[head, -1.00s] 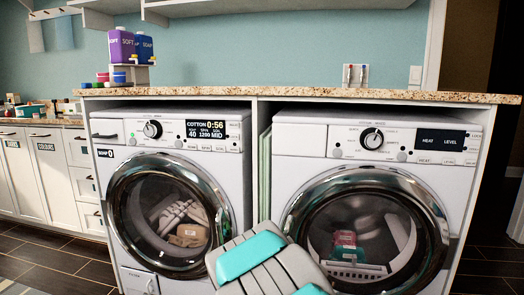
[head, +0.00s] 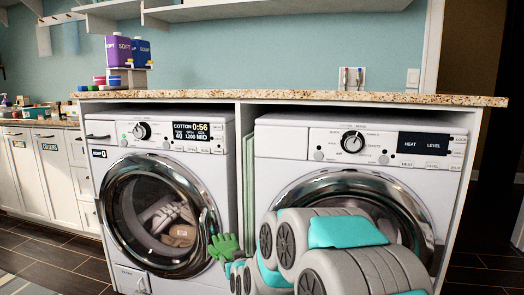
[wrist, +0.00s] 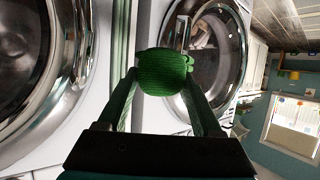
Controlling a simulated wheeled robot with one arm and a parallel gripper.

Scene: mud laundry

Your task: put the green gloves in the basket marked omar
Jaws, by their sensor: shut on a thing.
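The green gloves (head: 222,246) are held out in front of the left washer, at the end of my arm. In the wrist view the green knitted bundle (wrist: 165,72) sits between the two fingertips of my gripper (wrist: 163,80), which is shut on it. In the head view my gripper (head: 232,262) is small and partly hidden by my own arm. No basket and no name marked omar shows in any view.
The left washer (head: 165,215) has its door shut with items inside. The right machine (head: 360,160) is partly behind my arm. A speckled countertop (head: 300,97) runs above both. Purple and blue soap bottles (head: 127,50) stand on a small shelf. White cabinets (head: 30,175) and open floor (head: 45,255) lie left.

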